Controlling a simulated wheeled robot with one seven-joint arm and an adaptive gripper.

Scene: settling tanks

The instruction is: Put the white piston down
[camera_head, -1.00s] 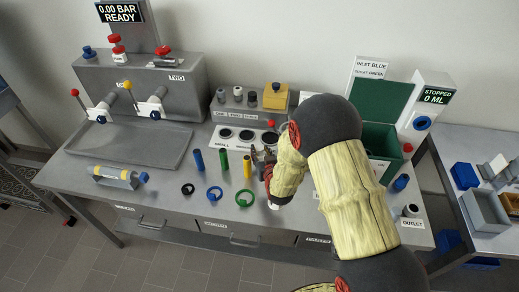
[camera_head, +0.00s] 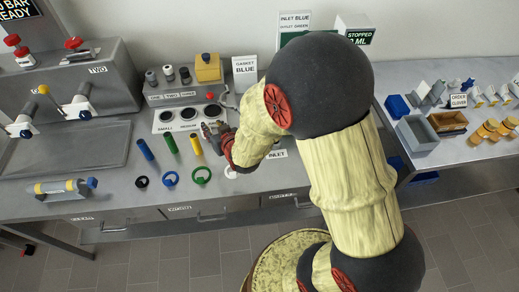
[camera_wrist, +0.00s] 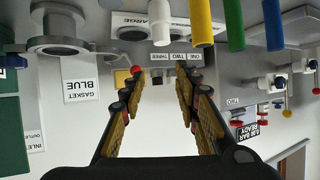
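The white piston (camera_wrist: 161,22) shows in the wrist view as a plain white cylinder at the top of the picture, beside the yellow cylinder (camera_wrist: 201,22). My gripper (camera_wrist: 160,72) is open, its two fingers well apart with nothing between them. The piston lies beyond the fingertips and looks apart from them. In the head view my gripper (camera_head: 213,131) is just right of the yellow cylinder (camera_head: 196,146), over the bench. There the piston cannot be made out; my gripper and wrist cover that spot.
Green (camera_head: 171,144) and blue (camera_head: 146,149) cylinders stand close on the left. Black, blue, green and white rings (camera_head: 202,175) lie in front. Behind are a plate with round holes (camera_head: 188,117) and a GASKET BLUE sign (camera_head: 245,72). A tray (camera_head: 70,150) fills the left.

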